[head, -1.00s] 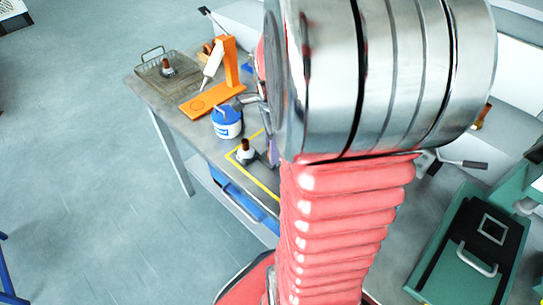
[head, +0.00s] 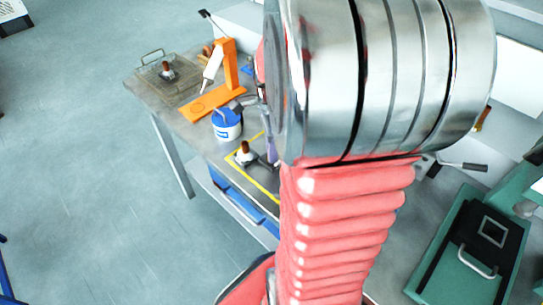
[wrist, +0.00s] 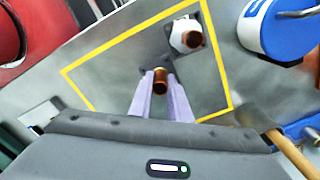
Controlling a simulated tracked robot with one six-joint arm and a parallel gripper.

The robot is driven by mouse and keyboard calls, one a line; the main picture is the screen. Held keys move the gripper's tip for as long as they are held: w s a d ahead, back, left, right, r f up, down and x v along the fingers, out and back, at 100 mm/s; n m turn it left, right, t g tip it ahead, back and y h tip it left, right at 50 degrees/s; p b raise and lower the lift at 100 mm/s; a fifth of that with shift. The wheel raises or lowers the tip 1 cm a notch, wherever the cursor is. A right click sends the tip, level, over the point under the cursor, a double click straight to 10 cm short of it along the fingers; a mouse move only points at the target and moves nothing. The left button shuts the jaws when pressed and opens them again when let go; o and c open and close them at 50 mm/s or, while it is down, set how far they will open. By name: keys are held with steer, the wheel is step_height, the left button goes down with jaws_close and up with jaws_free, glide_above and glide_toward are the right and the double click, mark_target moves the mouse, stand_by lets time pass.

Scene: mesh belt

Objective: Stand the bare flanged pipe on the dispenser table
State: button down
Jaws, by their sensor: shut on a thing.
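In the wrist view my gripper (wrist: 161,88) has its two pale purple fingers shut on a copper-brown flanged pipe (wrist: 160,82). Its open end faces the camera; its flange is mostly hidden. A third pipe (head: 167,70) stands on the wire mesh tray.
The wire mesh tray (head: 150,80) lies at the table's far left. An orange stand (head: 231,65) and a blue-and-white tub (head: 227,128) are between it and the yellow outline (head: 266,190). A wooden handle (wrist: 292,152) lies right of my gripper. A green case (head: 465,262) sits at right.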

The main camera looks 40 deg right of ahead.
step_height(320, 180, up, 10)
steer(key=shift+r, duration=0.1)
stand_by(0.5)
steer(key=shift+s, duration=0.1)
stand_by(0.5)
